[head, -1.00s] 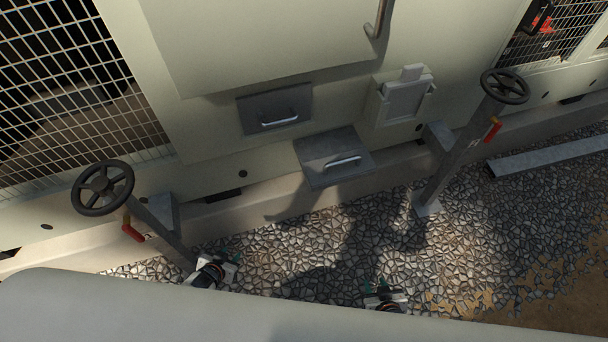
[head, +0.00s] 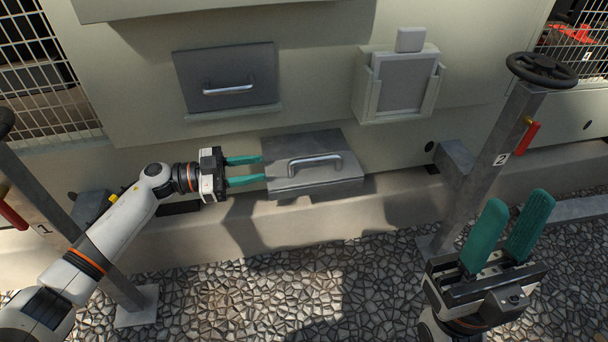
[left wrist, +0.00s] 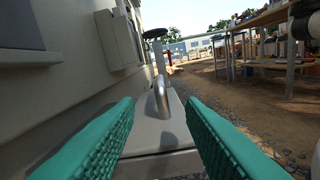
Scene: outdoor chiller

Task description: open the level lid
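The level lid (head: 288,146) is a dark grey, nearly horizontal plate on a box low on the chiller wall, with a silver bar handle (head: 315,162) on it. The lid looks shut. My left gripper (head: 264,170) points right at the lid's left edge, its two green fingers apart and empty. In the left wrist view, the handle (left wrist: 162,97) stands ahead between the open fingers (left wrist: 160,105), over the lid (left wrist: 150,133). The fingers do not reach the handle. My right gripper (head: 521,196) is open and empty at the lower right, pointing up.
An upright grey flap with a handle (head: 224,76) is on the wall above left. A pale holder (head: 397,86) is above right. A post with a black handwheel (head: 542,70) stands on the right, near my right gripper. Another post (head: 75,235) stands behind my left arm.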

